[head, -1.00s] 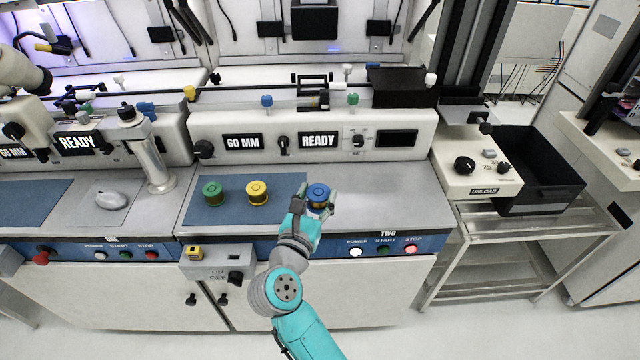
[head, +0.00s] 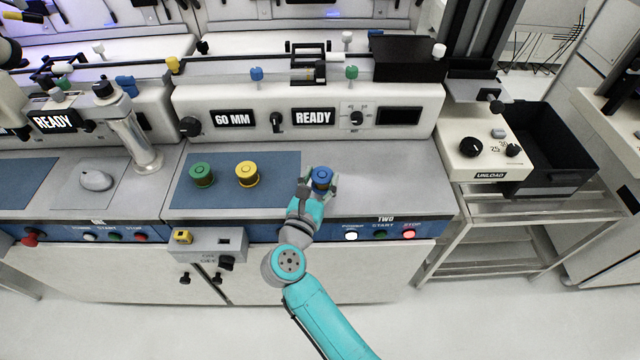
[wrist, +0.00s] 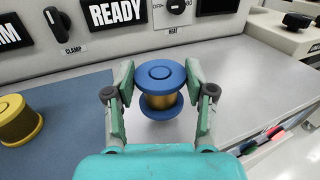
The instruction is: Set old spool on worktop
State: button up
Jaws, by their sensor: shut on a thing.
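A spool with blue flanges and a gold-coloured winding (wrist: 160,88) is upright between the fingers of my gripper (wrist: 160,97) in the wrist view. The fingers are shut on its sides. In the head view the blue spool (head: 321,178) is in my gripper (head: 319,184), over the grey worktop (head: 390,180), by the right edge of the blue mat (head: 275,190). I cannot tell whether its base touches the worktop. A green spool (head: 202,174) and a yellow spool (head: 247,174) stand on the mat to the left.
The machine front with the READY display (head: 313,118) rises behind the worktop. The worktop right of the blue spool is bare. A button strip with a lit red stop button (head: 409,233) runs along the front edge. A black bin (head: 550,150) is far right.

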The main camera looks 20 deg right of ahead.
jog(key=shift+f, duration=1.25)
jog(key=shift+f, duration=0.1)
jog(key=o, duration=1.4)
jog(key=shift+c, duration=0.2)
jog(key=v, duration=1.2)
